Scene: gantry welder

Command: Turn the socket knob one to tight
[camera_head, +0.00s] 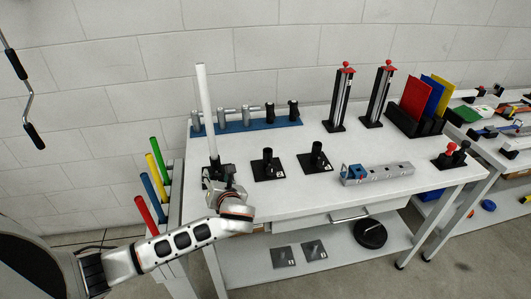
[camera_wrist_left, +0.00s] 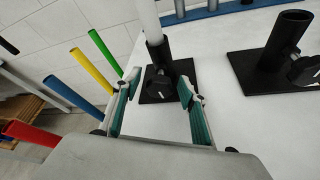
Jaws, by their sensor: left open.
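A black socket (camera_wrist_left: 159,60) on a square black base stands at the left end of the white table, with a white rod (camera_head: 204,105) upright in it. In the head view my left gripper (camera_head: 223,182) partly hides this socket. I cannot tell whether a finger touches the knob. My right gripper is not in view.
Two empty black sockets (camera_head: 268,168) (camera_head: 317,160) stand to the right. A blue rack (camera_head: 235,127) with grey and black fittings lies behind. Red, blue, yellow and green tubes (camera_head: 158,160) stand left of the table.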

